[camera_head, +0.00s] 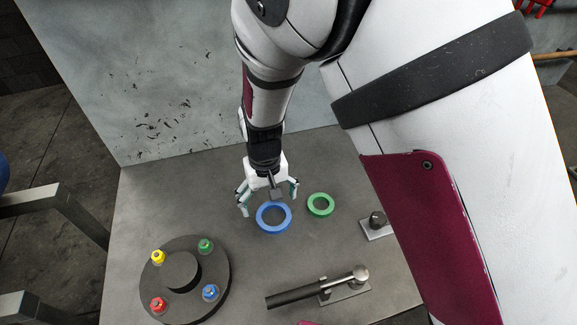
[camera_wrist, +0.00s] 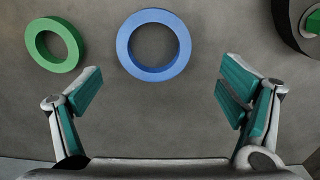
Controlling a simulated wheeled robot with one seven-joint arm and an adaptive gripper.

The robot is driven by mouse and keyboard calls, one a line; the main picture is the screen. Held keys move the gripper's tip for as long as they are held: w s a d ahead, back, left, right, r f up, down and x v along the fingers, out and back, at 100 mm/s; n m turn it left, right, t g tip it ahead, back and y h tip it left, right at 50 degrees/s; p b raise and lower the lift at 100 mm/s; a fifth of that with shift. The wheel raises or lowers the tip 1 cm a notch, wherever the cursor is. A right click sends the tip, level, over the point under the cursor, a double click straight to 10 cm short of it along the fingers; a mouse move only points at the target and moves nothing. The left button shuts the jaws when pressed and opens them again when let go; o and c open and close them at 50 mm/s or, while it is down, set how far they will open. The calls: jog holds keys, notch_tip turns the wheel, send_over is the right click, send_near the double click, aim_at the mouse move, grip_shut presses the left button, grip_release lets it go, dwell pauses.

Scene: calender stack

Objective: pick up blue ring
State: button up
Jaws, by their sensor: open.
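The blue ring (camera_head: 261,223) lies flat on the grey table. It also shows in the wrist view (camera_wrist: 182,50), near the top middle, between and beyond my fingertips. My gripper (camera_head: 268,198) is open and empty, just behind the blue ring in the head view. In the wrist view its teal-padded fingers (camera_wrist: 160,85) are spread wider than the ring. I see no contact between the fingers and the ring.
A smaller green ring (camera_head: 311,210) lies right of the blue one. A dark round turntable (camera_head: 222,262) with several coloured knobs stands front left. A black-handled lever (camera_head: 295,296) and a small post on a plate (camera_head: 376,222) are to the right. Bare table surrounds the blue ring.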

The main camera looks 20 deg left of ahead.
aim_at(274, 217)
jog(key=shift+w+d+f+p, duration=0.1)
jog(key=shift+d+f+p, duration=0.1)
jog(key=shift+f, duration=1.15)
jog(key=shift+d+f+p, duration=0.15)
jog(key=shift+f+p, duration=0.05)
jog(key=shift+f, duration=1.15)
jog(key=c, duration=1.2)
